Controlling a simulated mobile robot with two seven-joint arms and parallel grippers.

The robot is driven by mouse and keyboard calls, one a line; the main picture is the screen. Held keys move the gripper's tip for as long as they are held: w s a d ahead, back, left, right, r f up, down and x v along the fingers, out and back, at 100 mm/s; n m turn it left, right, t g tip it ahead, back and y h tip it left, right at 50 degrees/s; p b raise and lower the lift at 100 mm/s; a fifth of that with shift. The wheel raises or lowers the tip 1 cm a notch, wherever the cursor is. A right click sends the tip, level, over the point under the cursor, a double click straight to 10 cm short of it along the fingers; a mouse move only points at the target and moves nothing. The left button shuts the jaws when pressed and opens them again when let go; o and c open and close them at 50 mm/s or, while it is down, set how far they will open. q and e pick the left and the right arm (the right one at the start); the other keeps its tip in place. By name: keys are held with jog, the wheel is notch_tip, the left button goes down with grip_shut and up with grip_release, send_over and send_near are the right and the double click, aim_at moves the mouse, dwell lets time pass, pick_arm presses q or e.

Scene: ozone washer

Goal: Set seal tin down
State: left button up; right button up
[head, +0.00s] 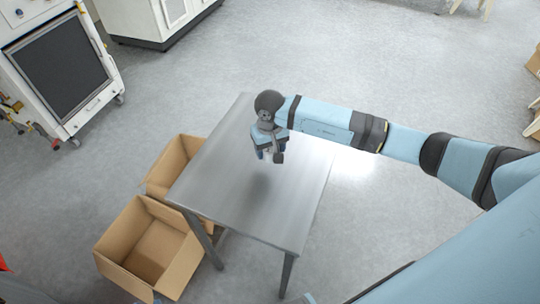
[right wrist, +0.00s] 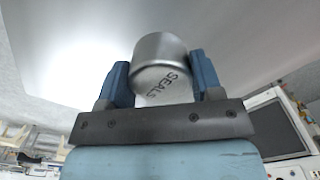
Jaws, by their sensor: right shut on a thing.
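The seal tin (right wrist: 160,62) is a silver metal cylinder with "SEALS" printed on it, seen in the right wrist view. My right gripper (right wrist: 160,80) is shut on it, with one blue finger on each side. In the head view my right gripper (head: 269,153) hangs over the grey metal table (head: 235,205). A soft shadow lies on the tabletop below the gripper, apart from it. The tin is mostly hidden in the head view, and its height above the table is hard to tell. My left gripper is not in view.
Two open cardboard boxes, one nearer (head: 112,236) and one farther (head: 168,160), stand on the floor at the table's left. A white machine with a dark panel (head: 60,68) stands at upper left, a white cabinet (head: 160,20) behind. The visible tabletop is clear.

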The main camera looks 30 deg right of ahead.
aim_at(270, 157)
notch_tip(270, 157, down, 4)
jog(key=shift+f, duration=0.1)
jog(key=shift+f, duration=0.2)
jog(key=o, duration=0.9)
jog(key=shift+o, duration=0.2)
jog(key=shift+r, duration=0.1)
